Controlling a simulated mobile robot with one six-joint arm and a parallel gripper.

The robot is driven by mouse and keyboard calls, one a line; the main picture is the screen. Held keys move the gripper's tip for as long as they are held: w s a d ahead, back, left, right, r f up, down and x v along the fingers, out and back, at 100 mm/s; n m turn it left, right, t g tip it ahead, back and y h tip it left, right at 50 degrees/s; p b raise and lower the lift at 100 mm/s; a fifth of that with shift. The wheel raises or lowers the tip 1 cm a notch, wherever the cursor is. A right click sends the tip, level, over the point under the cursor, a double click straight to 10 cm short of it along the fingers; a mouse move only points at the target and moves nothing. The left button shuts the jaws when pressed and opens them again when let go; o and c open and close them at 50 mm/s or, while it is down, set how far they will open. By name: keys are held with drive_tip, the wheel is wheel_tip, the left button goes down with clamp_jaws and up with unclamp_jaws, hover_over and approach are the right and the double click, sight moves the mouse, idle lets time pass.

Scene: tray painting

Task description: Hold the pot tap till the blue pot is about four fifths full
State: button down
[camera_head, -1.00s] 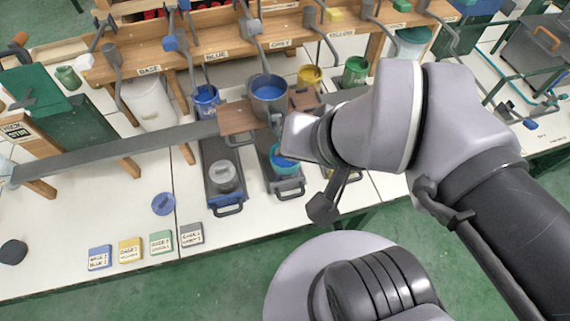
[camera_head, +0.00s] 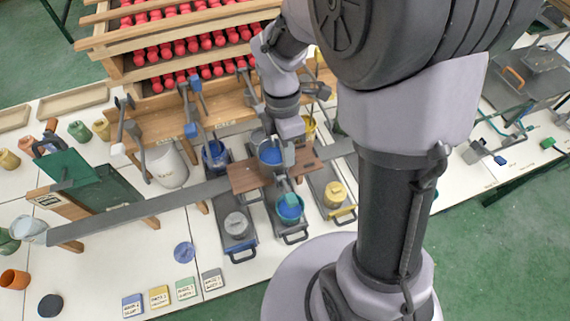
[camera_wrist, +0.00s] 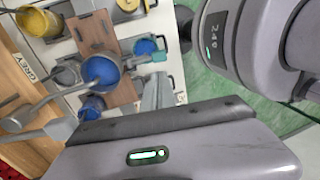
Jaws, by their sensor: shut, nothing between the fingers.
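The blue pot (camera_head: 290,208), teal-rimmed with blue paint inside, stands on the middle dark tray (camera_head: 292,234). It also shows in the wrist view (camera_wrist: 146,47); its exact level is hard to judge. A grey vessel of blue paint (camera_head: 270,156) sits above it at the brown board (camera_head: 248,178), also in the wrist view (camera_wrist: 100,72). A teal-handled lever, apparently the pot tap (camera_head: 281,188), reaches over the pot; it also shows in the wrist view (camera_wrist: 155,56). My gripper (camera_head: 289,158) is shut and empty, its fingers (camera_wrist: 160,82) close to the teal handle. I cannot tell whether they touch.
A grey-lidded pot (camera_head: 236,222) and a yellow pot (camera_head: 335,192) stand on neighbouring trays. A long grey beam (camera_head: 135,212) runs left from the board. Label cards (camera_head: 186,288) and a blue disc (camera_head: 184,252) lie in front. Paint cups and levers crowd behind.

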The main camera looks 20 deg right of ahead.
sight(291, 198)
drive_tip(key=b+x, duration=0.4)
drive_tip(key=x, duration=1)
drive_tip(key=shift+b, duration=0.3)
drive_tip(key=shift+w, duration=0.1)
